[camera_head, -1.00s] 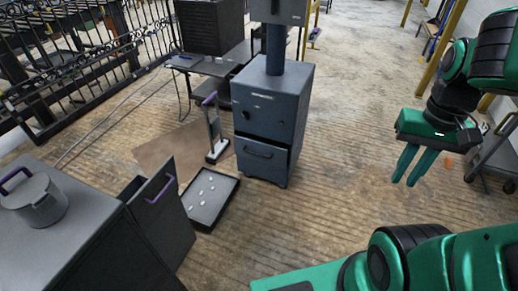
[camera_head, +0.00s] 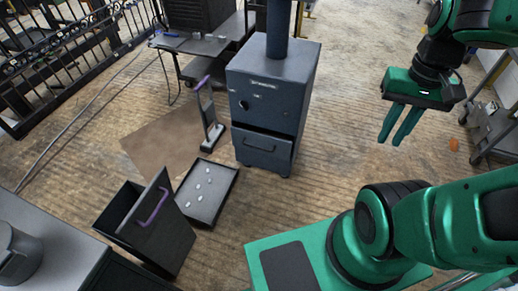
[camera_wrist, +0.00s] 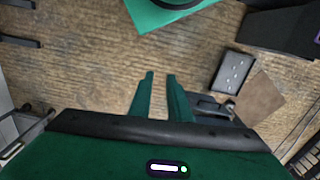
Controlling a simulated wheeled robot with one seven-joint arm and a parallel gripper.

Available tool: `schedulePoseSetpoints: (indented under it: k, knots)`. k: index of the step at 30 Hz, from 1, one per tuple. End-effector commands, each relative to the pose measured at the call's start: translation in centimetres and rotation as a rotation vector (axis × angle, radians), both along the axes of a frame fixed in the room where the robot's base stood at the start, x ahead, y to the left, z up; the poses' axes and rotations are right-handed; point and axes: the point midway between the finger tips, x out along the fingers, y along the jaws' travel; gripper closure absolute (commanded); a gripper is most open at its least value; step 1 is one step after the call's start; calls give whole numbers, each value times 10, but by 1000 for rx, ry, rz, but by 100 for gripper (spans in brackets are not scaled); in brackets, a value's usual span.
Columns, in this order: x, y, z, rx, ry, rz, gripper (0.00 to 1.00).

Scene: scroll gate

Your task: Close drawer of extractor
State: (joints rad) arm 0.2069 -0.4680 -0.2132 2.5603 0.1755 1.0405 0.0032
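The extractor appears to be the dark blue-grey cabinet (camera_head: 268,95) with a thick pipe on top, in the middle of the head view. Its lower drawer (camera_head: 263,150) has a dark bar handle and its front looks slightly proud of the body; I cannot tell how far. My gripper (camera_head: 394,142) hangs to the right of the cabinet, fingers pointing down, apart from it. In the wrist view the fingers (camera_wrist: 160,78) have a clear gap with nothing between them. Part of a dark body, likely the cabinet, shows behind the right finger.
A black tray (camera_head: 230,187) with several white pieces lies on the floor near a purple-handled stand (camera_head: 210,120) and brown mat (camera_head: 160,145). A cart (camera_head: 492,130) stands right.

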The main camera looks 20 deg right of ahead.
Motion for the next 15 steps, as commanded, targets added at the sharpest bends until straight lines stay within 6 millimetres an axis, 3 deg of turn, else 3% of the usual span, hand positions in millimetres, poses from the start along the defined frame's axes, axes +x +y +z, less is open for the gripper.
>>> schedulePoseSetpoints:
  k: [2, 5, 9, 12, 15]
  knots:
    - [-2, 2, 5, -11, -28, 32, 83]
    - [34, 12, 6, -45, -87, 146, 83]
    - [126, 58, 7, -88, -241, 455, 83]
    - [182, 97, 2, -80, -330, 662, 83]
    - [222, 123, -8, -57, -385, 824, 83]
